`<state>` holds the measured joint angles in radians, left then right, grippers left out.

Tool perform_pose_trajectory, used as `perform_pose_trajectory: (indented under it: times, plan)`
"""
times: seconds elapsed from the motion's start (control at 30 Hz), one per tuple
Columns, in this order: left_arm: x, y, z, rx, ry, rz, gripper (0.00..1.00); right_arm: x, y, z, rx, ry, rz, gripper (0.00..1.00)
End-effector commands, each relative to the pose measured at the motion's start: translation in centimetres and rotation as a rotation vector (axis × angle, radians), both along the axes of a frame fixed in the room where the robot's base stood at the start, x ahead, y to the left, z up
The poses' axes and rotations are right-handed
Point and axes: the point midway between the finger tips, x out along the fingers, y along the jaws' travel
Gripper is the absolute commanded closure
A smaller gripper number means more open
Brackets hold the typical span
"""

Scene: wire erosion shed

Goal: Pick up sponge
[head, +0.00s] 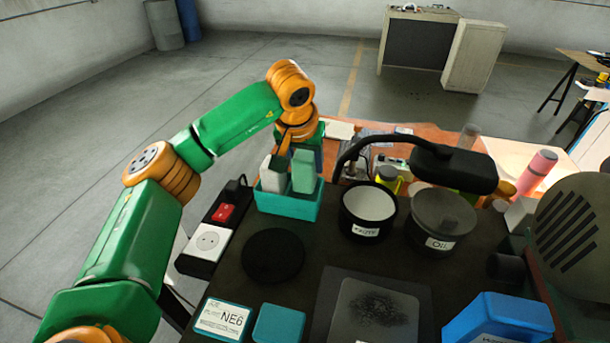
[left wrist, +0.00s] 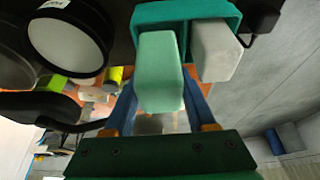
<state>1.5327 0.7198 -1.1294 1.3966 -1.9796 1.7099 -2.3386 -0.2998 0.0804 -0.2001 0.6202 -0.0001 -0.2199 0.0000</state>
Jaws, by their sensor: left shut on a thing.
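A pale green sponge block (head: 303,172) stands upright at the teal open box (head: 288,207), beside a light grey block (head: 271,174). My left gripper (head: 300,150) comes down from behind and is shut on the green block. In the left wrist view the green block (left wrist: 160,75) sits between the two blue fingers (left wrist: 163,95), with the grey block (left wrist: 215,50) to its right and the teal box (left wrist: 180,12) behind. I cannot tell whether the green block is clear of the box floor. My right gripper is not in view.
A power strip (head: 209,240) with a red switch lies left of the box. A black disc (head: 273,256) lies in front. A white-lined pot (head: 368,211), an oil pot (head: 440,217) and a black lamp (head: 453,169) stand to the right. A blue box (head: 497,318) is at front right.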

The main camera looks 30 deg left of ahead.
Motion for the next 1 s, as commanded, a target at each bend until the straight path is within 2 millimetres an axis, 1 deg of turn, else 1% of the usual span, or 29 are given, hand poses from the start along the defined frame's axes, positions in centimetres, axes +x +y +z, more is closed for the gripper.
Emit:
perform_pose_trajectory:
  times: [0.03,0.17,0.27,0.3,0.4,0.5,0.6,0.7,0.93,0.97,1.0]
  plan:
    - [-0.8,-0.4,0.6,0.005,-0.008,-0.004,0.95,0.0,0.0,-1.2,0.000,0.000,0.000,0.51]
    - [-3.3,-1.8,4.1,0.004,-0.009,-0.005,0.95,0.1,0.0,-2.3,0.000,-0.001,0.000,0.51]
    - [-5.9,-3.1,5.2,0.006,-0.009,-0.007,0.95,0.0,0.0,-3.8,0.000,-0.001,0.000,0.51]
    - [-6.8,-3.5,6.4,0.009,-0.010,-0.004,0.95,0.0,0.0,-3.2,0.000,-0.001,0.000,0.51]
    - [-8.8,-4.6,7.4,0.007,-0.008,-0.003,0.95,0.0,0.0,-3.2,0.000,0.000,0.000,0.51]
    - [-10.2,-5.3,8.1,0.005,-0.005,-0.002,0.95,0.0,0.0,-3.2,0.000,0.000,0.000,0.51]
    - [-11.1,-5.8,8.5,0.004,-0.002,-0.001,0.95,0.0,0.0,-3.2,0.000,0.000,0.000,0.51]
    - [-11.5,-6.1,8.7,0.003,0.000,0.000,0.95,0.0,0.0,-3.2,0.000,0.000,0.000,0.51]
    - [-11.6,-6.1,8.7,0.003,0.001,0.000,0.95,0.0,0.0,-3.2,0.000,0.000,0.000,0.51]
    - [-11.6,-6.1,8.7,0.003,0.001,0.000,0.46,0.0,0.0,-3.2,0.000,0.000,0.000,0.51]
    - [-11.6,-6.1,8.7,0.003,0.001,0.000,0.57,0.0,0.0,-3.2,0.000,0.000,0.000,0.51]
